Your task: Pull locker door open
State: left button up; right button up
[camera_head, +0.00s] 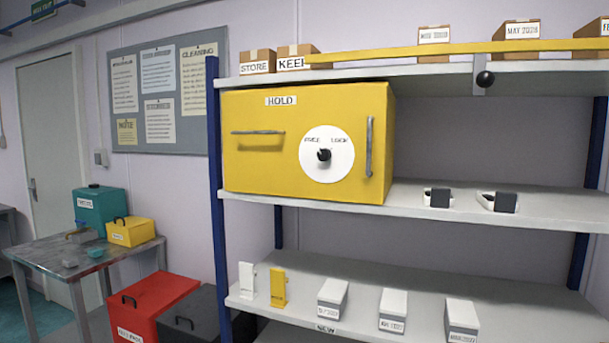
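The yellow locker (262,170) stands on the middle shelf, marked HOLD. Its front door looks shut. A vertical grey bar handle (369,147) is near the right edge of the front, and a horizontal grey bar (258,132) is at the left. Between them is a white round dial plate (340,165) marked FREE and LOCK, with a black knob (324,155) at its middle. I cannot tell for sure which mark the knob points to. Neither of my grippers is in view.
Small grey-and-white holders (438,197) sit right of the locker on the middle shelf (560,210). A yellow bar (450,48) and a black ball knob (485,79) are at the top shelf. A red box (155,300) stands on the lower left, near a metal table (50,252).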

aim_at(272, 140)
jog(key=k, duration=0.5)
jog(key=z, duration=0.9)
jog(key=i, duration=0.8)
jog(key=u, duration=0.9)
